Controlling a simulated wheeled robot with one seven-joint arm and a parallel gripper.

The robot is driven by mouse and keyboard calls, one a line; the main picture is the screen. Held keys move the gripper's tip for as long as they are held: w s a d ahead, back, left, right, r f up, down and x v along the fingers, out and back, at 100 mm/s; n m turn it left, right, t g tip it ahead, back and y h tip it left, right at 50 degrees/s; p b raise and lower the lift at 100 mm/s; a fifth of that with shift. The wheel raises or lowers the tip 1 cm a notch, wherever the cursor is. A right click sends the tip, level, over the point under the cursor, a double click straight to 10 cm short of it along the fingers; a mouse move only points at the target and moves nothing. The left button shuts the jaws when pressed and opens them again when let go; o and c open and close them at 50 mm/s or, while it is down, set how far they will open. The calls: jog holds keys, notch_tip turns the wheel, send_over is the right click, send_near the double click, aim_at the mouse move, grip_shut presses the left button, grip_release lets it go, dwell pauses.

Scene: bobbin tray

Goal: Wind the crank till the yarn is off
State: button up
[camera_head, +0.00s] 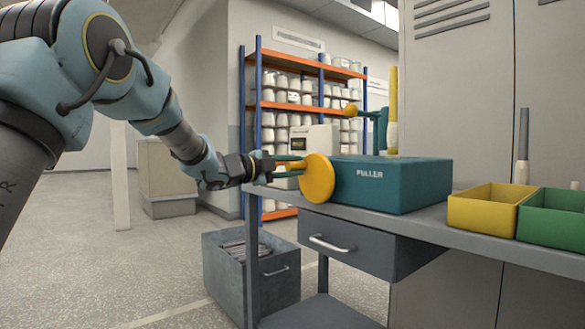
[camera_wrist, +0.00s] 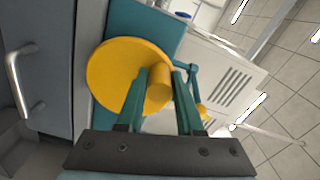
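The teal winder box (camera_head: 390,184), marked "FULLER", sits on the grey bench. A yellow crank disc (camera_head: 318,178) is on its left end; in the wrist view the disc (camera_wrist: 105,75) shows face-on with a stubby yellow crank handle (camera_wrist: 160,94). A tall yellow and white spindle (camera_head: 393,105) stands upright at the box; I cannot tell how much yarn is on it. My gripper (camera_head: 292,167) reaches the disc from the left. Its two teal fingers (camera_wrist: 167,72) lie either side of the handle and appear shut on it.
A yellow bin (camera_head: 483,208) and a green bin (camera_head: 548,222) stand at the bench's right. A teal arm with a yellow knob (camera_head: 351,111) rises behind the box. Shelves of white spools stand behind.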

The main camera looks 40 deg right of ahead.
jog(key=o, duration=0.4)
jog(key=shift+a, duration=0.1)
jog(key=a, duration=0.7)
jog(key=a+p, duration=0.1)
jog(key=a, duration=0.2)
jog(key=shift+w+a, duration=0.3)
jog(key=shift+w, duration=0.05)
